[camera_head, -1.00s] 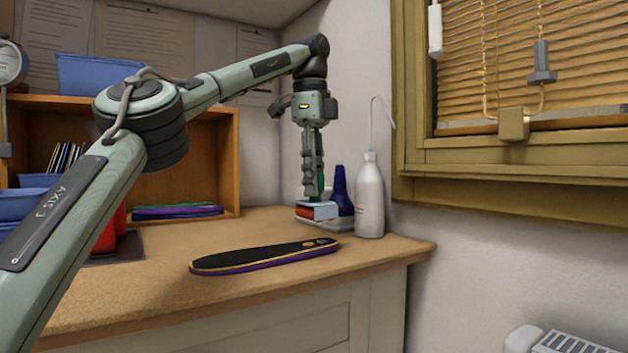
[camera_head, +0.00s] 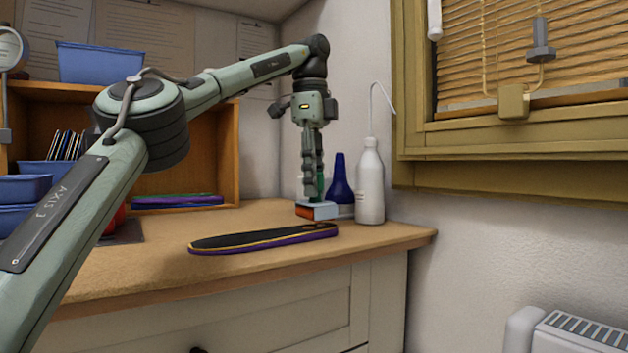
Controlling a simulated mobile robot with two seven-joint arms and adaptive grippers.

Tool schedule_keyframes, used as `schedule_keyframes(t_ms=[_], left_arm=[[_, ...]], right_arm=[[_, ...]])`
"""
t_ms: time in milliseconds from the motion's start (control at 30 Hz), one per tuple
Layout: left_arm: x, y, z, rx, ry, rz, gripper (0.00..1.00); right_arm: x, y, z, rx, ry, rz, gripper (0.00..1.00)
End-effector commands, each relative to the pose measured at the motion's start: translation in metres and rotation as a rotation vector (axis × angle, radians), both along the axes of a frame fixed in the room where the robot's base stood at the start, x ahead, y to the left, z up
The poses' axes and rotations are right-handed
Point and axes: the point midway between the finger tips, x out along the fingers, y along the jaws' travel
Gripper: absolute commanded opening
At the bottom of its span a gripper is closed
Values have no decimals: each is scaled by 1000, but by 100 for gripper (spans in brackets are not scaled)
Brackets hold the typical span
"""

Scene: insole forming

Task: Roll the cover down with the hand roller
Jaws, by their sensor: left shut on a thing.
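The insole (camera_head: 262,240) lies on the bench top, with a black cover on top, a yellow line along its edge and a purple layer below. My left gripper (camera_head: 312,176) points down above the insole's right end and is shut on the hand roller (camera_head: 319,210). The roller has a green handle, a pale grey frame and an orange-red drum at its left side. My right gripper is not in view.
A wooden shelf (camera_head: 229,150) with blue bins (camera_head: 100,63) stands behind. The bench top (camera_head: 130,268) is clear in front of the insole.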

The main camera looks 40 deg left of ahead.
Motion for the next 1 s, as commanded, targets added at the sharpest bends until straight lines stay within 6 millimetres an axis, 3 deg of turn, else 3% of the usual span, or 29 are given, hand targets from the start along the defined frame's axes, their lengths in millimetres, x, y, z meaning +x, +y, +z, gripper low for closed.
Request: schedule_keyframes(t_ms=[1000], left_arm=[[0,0,-5,-1,-1,0,1]], right_arm=[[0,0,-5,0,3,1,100]])
